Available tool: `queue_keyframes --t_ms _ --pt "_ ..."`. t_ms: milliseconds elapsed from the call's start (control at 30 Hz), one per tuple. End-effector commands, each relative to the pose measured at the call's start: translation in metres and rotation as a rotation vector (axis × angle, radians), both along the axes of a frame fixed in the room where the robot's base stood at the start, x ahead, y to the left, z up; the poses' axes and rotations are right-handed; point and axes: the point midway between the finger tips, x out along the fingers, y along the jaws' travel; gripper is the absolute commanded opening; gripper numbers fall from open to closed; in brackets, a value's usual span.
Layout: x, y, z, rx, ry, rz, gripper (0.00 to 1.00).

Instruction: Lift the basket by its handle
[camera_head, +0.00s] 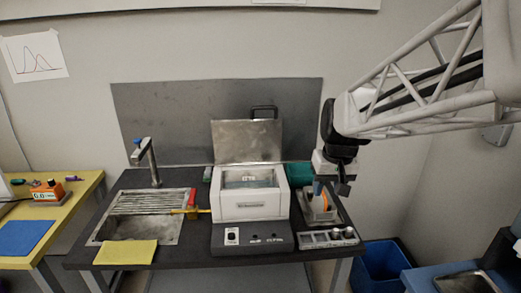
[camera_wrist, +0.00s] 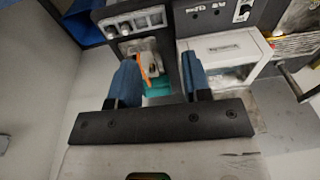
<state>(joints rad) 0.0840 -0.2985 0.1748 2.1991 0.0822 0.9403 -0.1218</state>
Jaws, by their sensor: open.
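A white box-shaped machine (camera_head: 250,206) stands mid-table with its metal lid (camera_head: 246,142) raised. Its opening shows a grey, shiny interior (camera_head: 248,179); a basket or handle inside is too small to make out. Right of the machine is a pale container (camera_head: 322,212) with an orange strip on it; I cannot tell if it is the basket. My gripper (camera_head: 331,186) is above this container, right of the machine. In the wrist view, the gripper's blue fingers (camera_wrist: 160,75) are apart and empty, with the pale container and orange strip (camera_wrist: 146,62) between and beyond them.
A metal sink (camera_head: 130,228) with a rack and tap lies left, with a yellow cloth in front. A tray with small compartments (camera_head: 328,238) is at the front right. A blue bin (camera_head: 380,262) is on the floor right.

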Motion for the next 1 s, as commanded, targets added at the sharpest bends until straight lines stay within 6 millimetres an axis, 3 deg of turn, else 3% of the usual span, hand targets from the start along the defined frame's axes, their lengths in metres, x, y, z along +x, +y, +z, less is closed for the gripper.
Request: queue_keyframes --t_ms 467,1000 --pt "0.122 -0.031 -0.037 0.043 0.053 0.008 0.44" --pt "0.246 -0.076 -0.115 0.097 0.102 0.015 0.44"
